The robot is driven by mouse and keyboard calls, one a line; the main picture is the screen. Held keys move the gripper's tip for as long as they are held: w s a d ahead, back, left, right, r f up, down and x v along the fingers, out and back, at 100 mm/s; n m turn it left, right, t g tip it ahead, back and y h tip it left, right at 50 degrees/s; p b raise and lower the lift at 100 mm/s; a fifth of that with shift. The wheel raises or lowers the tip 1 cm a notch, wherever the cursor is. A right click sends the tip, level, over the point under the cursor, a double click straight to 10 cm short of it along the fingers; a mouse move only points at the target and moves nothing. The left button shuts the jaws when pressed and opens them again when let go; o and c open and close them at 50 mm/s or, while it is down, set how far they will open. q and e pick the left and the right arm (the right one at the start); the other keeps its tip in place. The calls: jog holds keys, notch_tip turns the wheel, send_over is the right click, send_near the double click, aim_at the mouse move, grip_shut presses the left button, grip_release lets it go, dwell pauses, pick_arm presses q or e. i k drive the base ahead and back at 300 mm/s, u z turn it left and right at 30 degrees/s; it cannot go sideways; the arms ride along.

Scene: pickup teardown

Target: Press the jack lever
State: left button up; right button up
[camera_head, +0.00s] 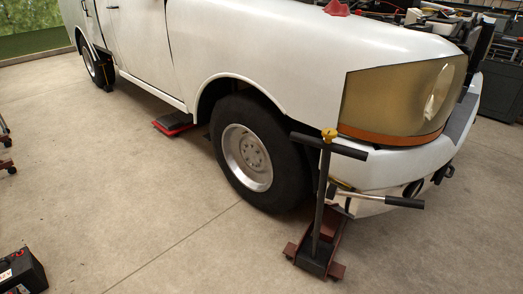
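A red and dark floor jack (320,252) stands on the floor at the truck's front corner, just in front of the front wheel. Its dark upright handle (318,200) ends in a black T-bar with a yellow knob (329,134) on top. A silver rod with a black grip (404,202) sticks out to the right beside the jack, below the bumper. I cannot tell whether this rod joins the jack. Neither of my grippers shows in the head view.
The white truck (240,45) fills the top, with its front wheel (250,155) next to the jack. A red and black object (172,123) lies under its side. A black and red box (22,272) sits at bottom left. The floor around the jack is clear in front.

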aim_at(332, 191)
jog(key=k, duration=1.2)
jog(key=u, duration=0.7)
jog(key=i, duration=1)
jog(key=z, duration=0.6)
jog(key=i, duration=0.7)
jog(key=z, duration=0.55)
